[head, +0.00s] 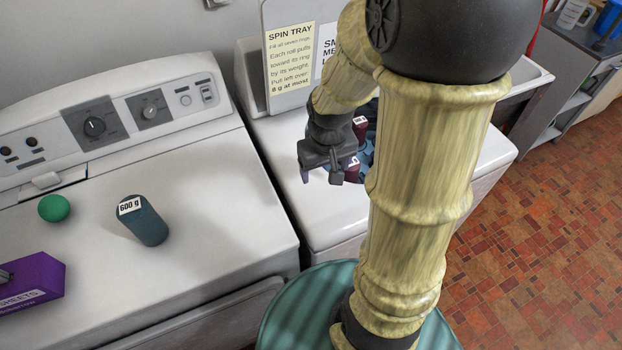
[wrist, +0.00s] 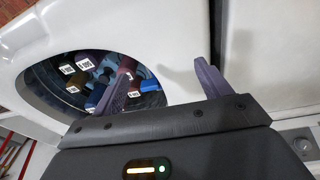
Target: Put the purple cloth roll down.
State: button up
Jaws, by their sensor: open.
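My gripper (head: 320,176) is over the top of the right-hand machine, beside its round opening. In the wrist view my gripper (wrist: 163,82) has its two fingers wide apart, with nothing held between them. Several labelled rolls lie in the round tub (wrist: 38,101). A dark bluish-purple roll (wrist: 97,58) is at the tub's far side, and may be the purple cloth roll; I cannot tell for sure. A maroon roll (wrist: 128,65) is partly behind one finger. In the head view, a maroon roll (head: 360,128) shows behind my arm, which hides most of the tub.
On the left machine (head: 215,190) stand a teal 600 g roll (head: 146,222), a green ball (head: 54,208) and a purple sheets box (head: 32,283). A sign board (head: 290,60) rises behind the tub. The left machine's right half is clear.

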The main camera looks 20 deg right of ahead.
jog(key=shift+t+y, duration=0.3)
jog(key=shift+t, duration=0.1)
jog(key=s+a, duration=0.1)
jog(key=s+a+r, duration=0.1)
jog(key=a, duration=0.1)
jog(key=s+a, duration=0.1)
jog(key=shift+s+a+r, duration=0.15)
jog(key=shift+a+r, duration=0.1)
jog(key=shift+a, duration=0.05)
dwell(0.6)
